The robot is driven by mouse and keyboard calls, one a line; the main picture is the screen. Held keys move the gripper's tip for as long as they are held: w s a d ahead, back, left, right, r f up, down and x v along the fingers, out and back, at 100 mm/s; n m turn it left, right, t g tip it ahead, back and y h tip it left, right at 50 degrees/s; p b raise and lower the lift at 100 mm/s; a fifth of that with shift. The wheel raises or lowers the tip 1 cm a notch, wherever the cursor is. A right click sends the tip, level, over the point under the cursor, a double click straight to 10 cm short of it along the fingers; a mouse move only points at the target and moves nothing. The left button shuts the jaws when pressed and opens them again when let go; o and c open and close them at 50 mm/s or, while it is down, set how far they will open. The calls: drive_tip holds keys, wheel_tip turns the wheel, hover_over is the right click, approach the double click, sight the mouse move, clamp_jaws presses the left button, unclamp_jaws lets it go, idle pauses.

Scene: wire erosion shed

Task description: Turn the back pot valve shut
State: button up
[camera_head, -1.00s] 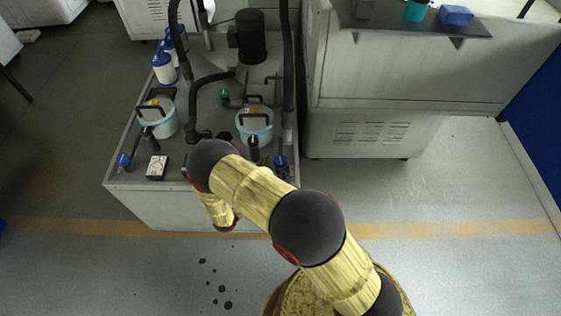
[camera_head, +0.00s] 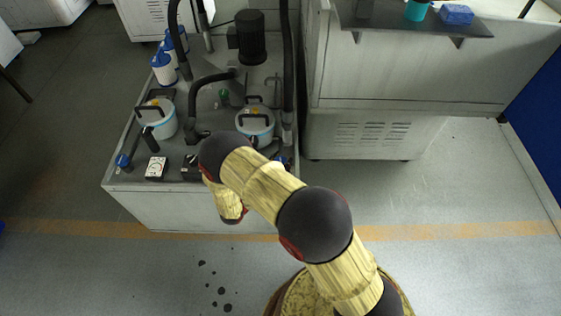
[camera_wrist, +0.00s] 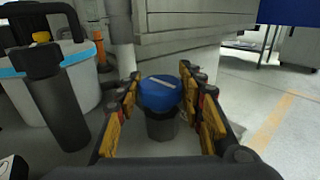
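A round blue valve knob (camera_wrist: 160,92) with a pale stripe across its top sits on a dark round body in the wrist view. A white pot (camera_wrist: 75,70) with a light blue band and dark handles stands to its left. In the head view this appears to be the right pot (camera_head: 255,122), with a little blue of the knob (camera_head: 283,161) showing beside my arm. My gripper (camera_wrist: 163,122) is open, its yellow-padded fingers on either side of the knob. I cannot tell whether they touch it. My arm hides the gripper in the head view.
A second banded pot (camera_head: 160,121) and another blue knob (camera_head: 123,161) are on the left of the grey unit. A dial box (camera_head: 156,168) sits near its front edge. Black hoses and a dark motor (camera_head: 251,37) rise behind. A grey cabinet (camera_head: 400,75) stands close right.

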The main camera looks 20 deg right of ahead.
drive_tip(key=c, duration=0.6)
drive_tip(key=shift+c, duration=0.2)
drive_tip(key=shift+m+g+h+b, duration=0.4)
drive_tip(key=shift+m+g+h, duration=0.3)
drive_tip(key=shift+g, duration=0.4)
drive_tip(key=o, duration=1.2)
drive_tip(key=shift+a, duration=0.1)
drive_tip(key=v, duration=1.1)
drive_tip(key=shift+s+a+r, duration=0.1)
drive_tip(key=shift+s+a, duration=0.2)
drive_tip(key=shift+a, duration=0.05)
